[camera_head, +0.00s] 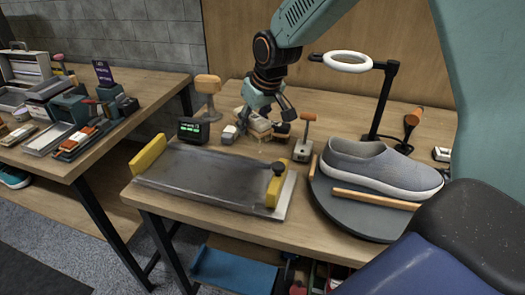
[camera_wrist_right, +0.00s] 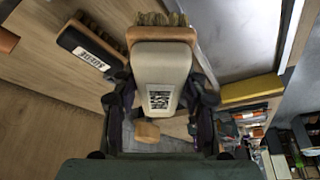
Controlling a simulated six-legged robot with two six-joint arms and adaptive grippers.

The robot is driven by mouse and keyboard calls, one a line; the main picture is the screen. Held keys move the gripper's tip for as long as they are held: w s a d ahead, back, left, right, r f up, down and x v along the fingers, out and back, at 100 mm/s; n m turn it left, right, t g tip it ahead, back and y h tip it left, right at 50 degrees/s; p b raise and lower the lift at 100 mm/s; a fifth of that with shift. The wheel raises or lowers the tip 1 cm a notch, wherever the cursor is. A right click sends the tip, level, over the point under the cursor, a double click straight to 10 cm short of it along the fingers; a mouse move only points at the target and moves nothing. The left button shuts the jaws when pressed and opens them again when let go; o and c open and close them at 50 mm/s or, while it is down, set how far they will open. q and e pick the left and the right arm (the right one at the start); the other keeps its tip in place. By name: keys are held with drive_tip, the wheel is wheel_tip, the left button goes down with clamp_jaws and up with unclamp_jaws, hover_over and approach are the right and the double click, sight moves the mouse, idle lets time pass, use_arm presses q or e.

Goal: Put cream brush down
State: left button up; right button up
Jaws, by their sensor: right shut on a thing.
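The cream brush (camera_wrist_right: 160,75) is between the two fingers of my right gripper (camera_wrist_right: 160,110) in the right wrist view. It has a cream body with a printed label, and a wooden edge with tan bristles at its far end. In the head view my right gripper (camera_head: 263,117) points down over the back of the worktable (camera_head: 150,205), behind the metal tray. The cream brush (camera_head: 258,124) shows small and partly hidden between the fingers there. I cannot tell whether it touches the table. My left gripper is not in view.
A metal tray (camera_head: 215,178) with yellow ends lies in front. A small display (camera_head: 193,130) and a wooden-topped stand (camera_head: 208,88) are to the left. A grey sneaker (camera_head: 375,165) sits on a round turntable (camera_head: 335,212) at right. A dark labelled brush (camera_wrist_right: 88,48) lies nearby.

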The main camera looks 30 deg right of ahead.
drive_tip(key=w+d+n, duration=0.1)
drive_tip(key=d, duration=0.3)
drive_tip(key=n+b, duration=0.1)
hover_over(261, 151)
drive_tip(key=s, duration=0.1)
drive_tip(key=shift+y, duration=0.4)
drive_tip(key=f, duration=0.5)
drive_tip(key=shift+s+d, duration=0.2)
drive_tip(key=shift+w+f, duration=0.1)
drive_tip(key=shift+f, duration=0.4)
wheel_tip(261, 151, down, 3)
drive_tip(key=shift+a+r+b, duration=0.1)
drive_tip(key=shift+b, duration=0.55)
drive_tip(key=shift+f, duration=0.3)
drive_tip(key=shift+f, duration=0.15)
